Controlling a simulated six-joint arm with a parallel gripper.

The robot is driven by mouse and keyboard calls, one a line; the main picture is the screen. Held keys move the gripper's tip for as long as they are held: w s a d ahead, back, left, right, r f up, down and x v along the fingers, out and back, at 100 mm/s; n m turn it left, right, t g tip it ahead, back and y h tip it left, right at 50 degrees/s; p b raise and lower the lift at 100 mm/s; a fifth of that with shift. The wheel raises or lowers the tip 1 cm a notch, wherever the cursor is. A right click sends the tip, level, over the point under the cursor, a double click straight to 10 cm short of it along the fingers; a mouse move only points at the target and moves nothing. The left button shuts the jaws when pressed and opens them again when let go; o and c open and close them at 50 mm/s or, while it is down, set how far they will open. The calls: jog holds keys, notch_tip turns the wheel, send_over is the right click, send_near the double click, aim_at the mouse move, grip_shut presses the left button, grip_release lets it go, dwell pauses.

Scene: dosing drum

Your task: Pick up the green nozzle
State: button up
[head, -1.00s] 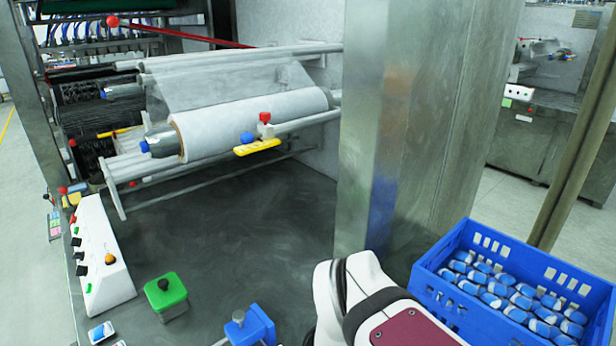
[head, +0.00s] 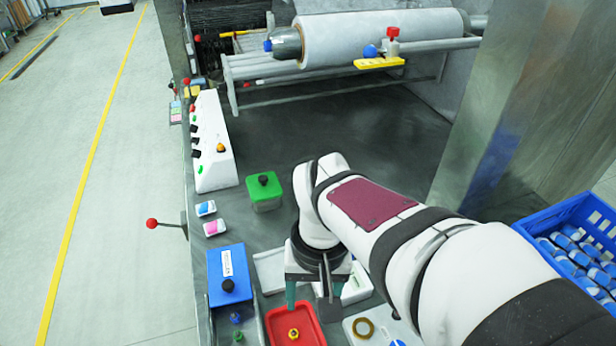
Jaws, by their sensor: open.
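A small green piece, apparently the green nozzle (head: 238,337), stands at the bottom edge of the head view, just below a small blue piece (head: 235,318) of similar shape. It is small and its details are hard to make out. My gripper (head: 309,292) points down above the front of the work surface, to the right of and farther back than the green nozzle. Its jaws are apart, and I see nothing between them. A yellow nozzle-like piece (head: 293,333) lies in a red tray (head: 312,318) just in front of my gripper.
A blue box with a black knob (head: 229,272) stands left of my gripper, behind the green nozzle. A green box (head: 265,197) stands farther back. A brass ring (head: 363,328) lies to the right. A blue crate (head: 560,212) with blue-white items is far right.

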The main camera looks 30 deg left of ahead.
aim_at(236, 332)
jog(key=s+a+f+n, duration=0.2)
jog(key=a+f+n, duration=0.1)
jog(key=a, duration=0.4)
jog(key=s+a+f+n, duration=0.2)
jog(key=s+a, duration=0.1)
jog(key=a, duration=0.4)
jog(key=f, duration=1)
jog(key=a+f, duration=0.1)
jog(key=f, duration=0.4)
jog(key=shift+w+f, duration=0.3)
jog(key=shift+f, duration=0.1)
grip_shut()
